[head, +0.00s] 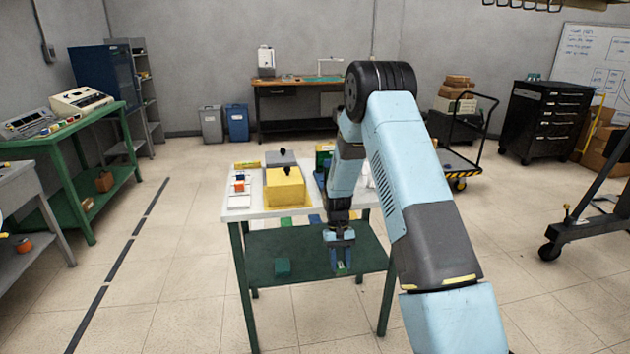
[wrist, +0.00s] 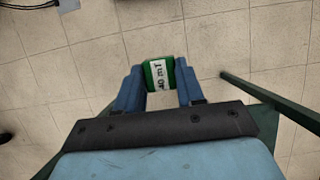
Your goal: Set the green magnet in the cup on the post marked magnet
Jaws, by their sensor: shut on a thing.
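The green magnet (wrist: 152,74) is a small green block with a white label in the wrist view; its print is upside down and hard to read. My gripper (wrist: 161,76) is shut on it, one blue finger on each side. In the head view my gripper (head: 341,262) hangs pointing down at the front of the white-topped table (head: 300,213), below the top's level. The magnet is hard to make out there. I cannot make out the marked post or its cup in either view.
A yellow box (head: 285,189) with a black knob and a grey box (head: 281,158) behind it stand on the table. Table legs stand near my gripper. The floor in front is clear.

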